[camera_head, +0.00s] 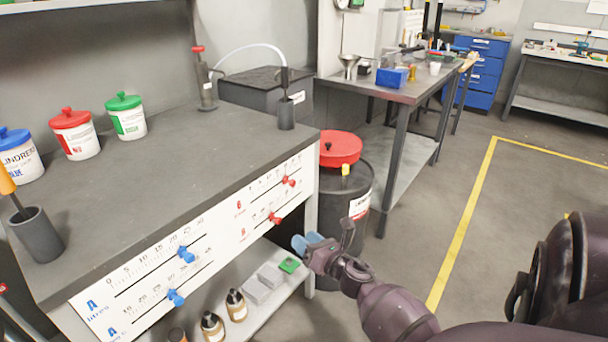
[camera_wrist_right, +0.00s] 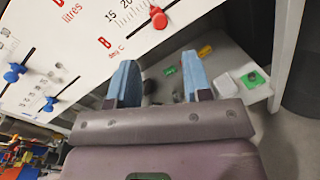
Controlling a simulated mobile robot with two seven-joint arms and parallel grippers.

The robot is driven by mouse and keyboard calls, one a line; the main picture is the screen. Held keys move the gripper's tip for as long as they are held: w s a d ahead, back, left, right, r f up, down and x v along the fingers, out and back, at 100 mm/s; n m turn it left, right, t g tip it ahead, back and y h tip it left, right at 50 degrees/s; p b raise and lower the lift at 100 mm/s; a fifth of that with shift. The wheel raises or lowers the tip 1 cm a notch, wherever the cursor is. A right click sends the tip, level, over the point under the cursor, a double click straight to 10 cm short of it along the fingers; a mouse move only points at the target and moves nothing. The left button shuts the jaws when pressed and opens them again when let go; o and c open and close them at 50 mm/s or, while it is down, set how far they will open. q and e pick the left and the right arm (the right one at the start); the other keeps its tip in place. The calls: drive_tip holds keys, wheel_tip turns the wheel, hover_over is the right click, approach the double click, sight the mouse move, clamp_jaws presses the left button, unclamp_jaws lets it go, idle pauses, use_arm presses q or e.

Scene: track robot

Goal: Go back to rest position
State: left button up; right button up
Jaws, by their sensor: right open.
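My right gripper (camera_head: 300,245) is in front of the workbench's right front corner, close to the slider panel (camera_head: 140,285). In the right wrist view its two blue fingers (camera_wrist_right: 162,88) are spread apart with nothing held between them. The panel carries blue sliders (camera_head: 186,254) at the left and red sliders (camera_head: 275,218) at the right. A red slider (camera_wrist_right: 158,18) also shows just beyond the fingers in the wrist view. My left gripper is not in view.
Lidded jars (camera_head: 127,116) stand on the bench top (camera_head: 190,170). A dark drum with a red lid (camera_head: 340,149) stands behind my gripper. Floor right of the yellow line (camera_head: 465,220) is clear.

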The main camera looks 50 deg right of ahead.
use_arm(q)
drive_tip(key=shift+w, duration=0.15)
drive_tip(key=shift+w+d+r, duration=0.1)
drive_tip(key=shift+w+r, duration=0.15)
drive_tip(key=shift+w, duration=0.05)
use_arm(e)
drive_tip(key=s+a+f+m+g, duration=0.25)
drive_tip(key=s+a+m, duration=0.35)
drive_tip(key=s+m, duration=0.35)
drive_tip(key=s+a+f+m+g+y, duration=0.1)
drive_tip(key=s+a+m+g, duration=0.2)
drive_tip(key=s+a+m, duration=0.55)
drive_tip(key=s+a+f+m+g, duration=0.25)
drive_tip(key=s+a+m, duration=0.25)
drive_tip(key=s+m, duration=0.55)
use_arm(q)
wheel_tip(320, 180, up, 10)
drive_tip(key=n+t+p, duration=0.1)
drive_tip(key=p, duration=1.1)
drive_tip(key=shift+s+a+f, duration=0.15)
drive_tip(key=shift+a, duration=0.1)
use_arm(e)
wheel_tip(320, 180, up, 10)
drive_tip(key=s+t, duration=0.1)
drive_tip(key=shift+d+r+m, duration=0.15)
drive_tip(key=shift+r+m, duration=0.05)
drive_tip(key=shift+m, duration=0.25)
